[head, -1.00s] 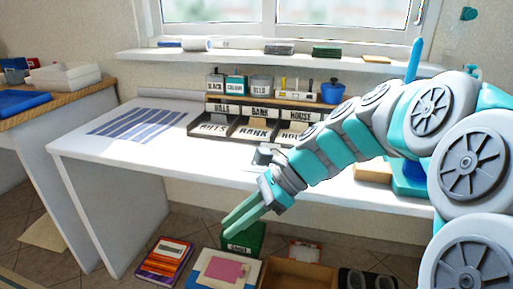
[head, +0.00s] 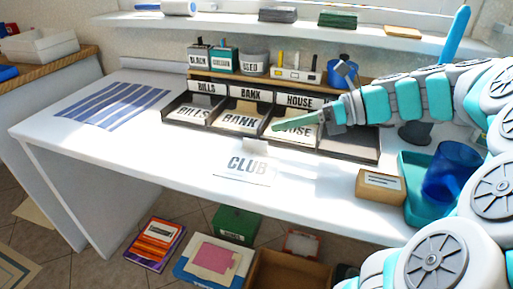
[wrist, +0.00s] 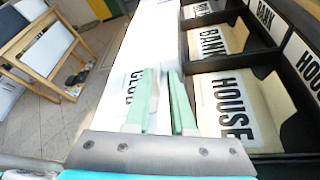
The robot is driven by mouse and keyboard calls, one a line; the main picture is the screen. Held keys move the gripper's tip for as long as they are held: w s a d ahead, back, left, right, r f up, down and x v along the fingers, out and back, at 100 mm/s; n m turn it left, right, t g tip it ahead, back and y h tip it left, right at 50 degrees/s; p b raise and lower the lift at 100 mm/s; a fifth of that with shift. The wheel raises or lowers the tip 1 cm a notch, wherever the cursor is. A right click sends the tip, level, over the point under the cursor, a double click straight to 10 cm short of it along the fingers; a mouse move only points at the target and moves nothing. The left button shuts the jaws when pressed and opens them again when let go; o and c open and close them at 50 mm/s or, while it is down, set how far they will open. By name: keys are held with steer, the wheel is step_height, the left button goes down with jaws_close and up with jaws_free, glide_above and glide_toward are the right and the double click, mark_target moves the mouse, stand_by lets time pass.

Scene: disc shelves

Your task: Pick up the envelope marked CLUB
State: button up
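The envelope marked CLUB (head: 245,168) is white and lies flat on the white desk (head: 150,140), in front of the sorting tray. Its lettering also shows in the wrist view, partly covered by the left finger. My gripper (head: 277,126) has green fingers and is above the desk, behind and right of the envelope in the head view, near the tray's HOUSE compartment. In the wrist view my gripper (wrist: 163,76) is open, with an empty gap between the fingers. The exact height above the desk is unclear.
The dark sorting tray (head: 207,128) holds envelopes marked BILLS, BANK and HOUSE (head: 296,132). A small brown box (head: 380,186) and a teal tray with a blue cup (head: 452,172) stand at the right. Books and boxes lie on the floor. The desk's left front is clear.

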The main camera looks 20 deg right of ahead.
mark_target(255, 141)
steer(key=shift+x, duration=1.25)
steer(key=a+f, duration=0.3)
steer(key=shift+w+a+f, duration=0.15)
steer(key=shift+w+a, duration=0.1)
steer(key=shift+w, duration=0.15)
steer(key=shift+w+a+f, duration=0.1)
steer(key=shift+w+a, duration=0.1)
steer(key=shift+a, duration=0.1)
steer(key=shift+c, duration=0.4)
jaws_close()
